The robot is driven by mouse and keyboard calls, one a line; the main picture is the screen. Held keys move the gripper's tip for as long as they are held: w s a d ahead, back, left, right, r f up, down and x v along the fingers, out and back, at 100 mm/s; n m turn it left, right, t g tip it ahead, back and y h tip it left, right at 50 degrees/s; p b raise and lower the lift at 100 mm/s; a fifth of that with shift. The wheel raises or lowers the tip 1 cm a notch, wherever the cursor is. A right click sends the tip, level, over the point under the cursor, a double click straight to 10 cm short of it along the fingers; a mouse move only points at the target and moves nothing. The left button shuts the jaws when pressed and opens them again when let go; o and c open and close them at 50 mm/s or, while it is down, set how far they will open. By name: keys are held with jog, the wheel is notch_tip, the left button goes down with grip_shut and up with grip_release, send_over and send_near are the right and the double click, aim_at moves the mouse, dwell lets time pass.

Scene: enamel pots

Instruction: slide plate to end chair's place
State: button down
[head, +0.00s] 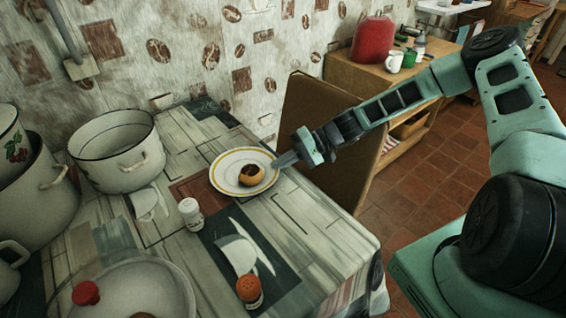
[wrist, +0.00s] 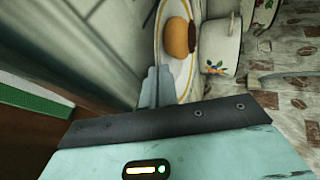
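A white plate with a yellow ring (head: 222,183) lies on the patterned table near its far right edge. A round bun with a dark top (head: 251,176) sits on it. A brown chair (head: 318,122) stands at the table's right end, partly hidden by my arm.
A white pot (head: 117,152) stands left of the plate. A white shaker (head: 191,214) and an orange-topped shaker (head: 249,291) stand nearer. A lid with a red knob (head: 135,293) is at the front left. The table's right end (head: 325,235) is clear.

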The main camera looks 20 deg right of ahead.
jog(key=c, duration=1.6)
grip_release()
jog(key=shift+f, duration=0.1)
jog(key=shift+s+d+f, duration=0.1)
